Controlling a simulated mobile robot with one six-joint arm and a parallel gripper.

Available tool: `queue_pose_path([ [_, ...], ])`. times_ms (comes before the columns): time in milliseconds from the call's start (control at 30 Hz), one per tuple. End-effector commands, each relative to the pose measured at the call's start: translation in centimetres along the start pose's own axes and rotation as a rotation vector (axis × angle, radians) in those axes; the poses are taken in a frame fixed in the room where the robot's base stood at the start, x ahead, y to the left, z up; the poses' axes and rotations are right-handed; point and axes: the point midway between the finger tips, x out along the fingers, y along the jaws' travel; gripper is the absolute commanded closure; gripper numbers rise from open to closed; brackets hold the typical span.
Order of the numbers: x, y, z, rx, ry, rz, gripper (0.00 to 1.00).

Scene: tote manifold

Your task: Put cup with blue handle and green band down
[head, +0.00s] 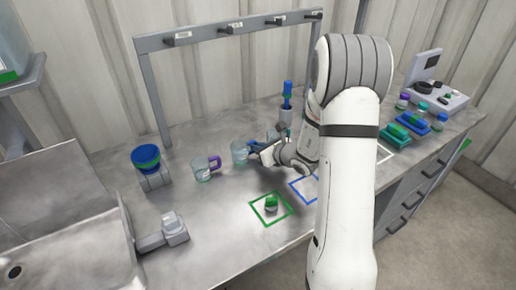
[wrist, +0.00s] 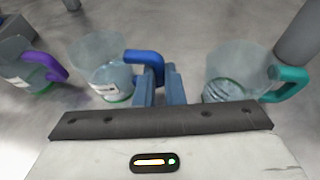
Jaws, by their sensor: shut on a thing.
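The clear cup with a blue handle (wrist: 103,68) has a white label and a green band around its base. It also shows in the head view (head: 239,152), upright at the middle of the bench. My gripper (wrist: 160,92) is shut on its blue handle (wrist: 146,57); in the head view my gripper (head: 257,147) reaches the cup from the right. The cup's base is at or close to the bench top; I cannot tell whether it touches. My arm hides part of the bench to the right.
A purple-handled cup (wrist: 30,70) stands left, a teal-handled cup (wrist: 238,72) close on the right. A blue bowl-like item (head: 146,158) stands left.

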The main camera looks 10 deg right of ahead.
Motion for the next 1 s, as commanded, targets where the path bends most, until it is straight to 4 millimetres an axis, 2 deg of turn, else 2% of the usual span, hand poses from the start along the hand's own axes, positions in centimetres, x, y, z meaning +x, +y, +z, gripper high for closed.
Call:
queue_pose_path([
  [400,0.29,0.03,-0.59,-0.001,-0.001,0.000,1.00],
  [433,0.25,0.04,-0.49,-0.001,-0.001,0.000,0.89],
  [667,0.23,0.07,-0.43,-0.001,-0.001,0.000,0.71],
  [1000,0.10,0.10,-0.06,-0.001,-0.001,0.001,0.69],
])
